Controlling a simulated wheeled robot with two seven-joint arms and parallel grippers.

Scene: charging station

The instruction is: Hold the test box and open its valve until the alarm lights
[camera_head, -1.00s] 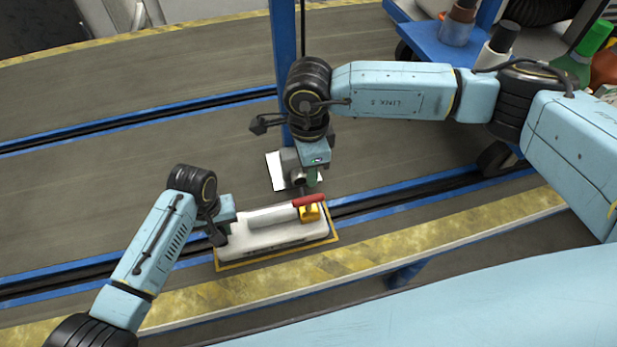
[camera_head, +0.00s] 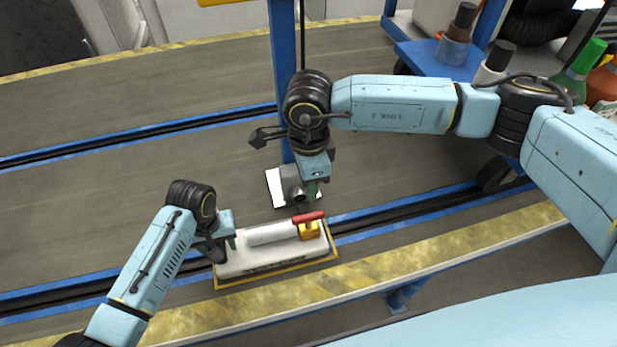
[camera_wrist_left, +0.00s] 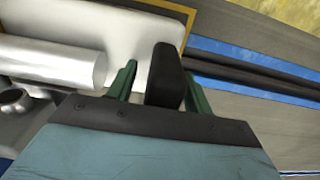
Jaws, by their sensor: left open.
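The test box (camera_head: 235,266) is a white case lying on a yellow-edged mat. A pale cylinder lies along its top. Its valve (camera_head: 309,231) is a yellow block with a red handle (camera_head: 308,217) across it, at the box's right end. My left gripper (camera_head: 226,245) is at the box's left end. In the left wrist view its green fingers (camera_wrist_left: 160,85) are apart, with a black upright block (camera_wrist_left: 164,78) between them; I cannot tell whether they touch it. My right gripper (camera_head: 312,194) points down just above the red handle, apparently apart from it; its finger opening is unclear.
A blue post (camera_head: 283,50) stands behind my right gripper. A white sheet (camera_head: 277,187) and grey fitting are behind the box. A blue cart (camera_head: 430,55) with bottles stands at upper right. Blue-edged rails (camera_head: 420,213) cross the grey surface, which is clear at left.

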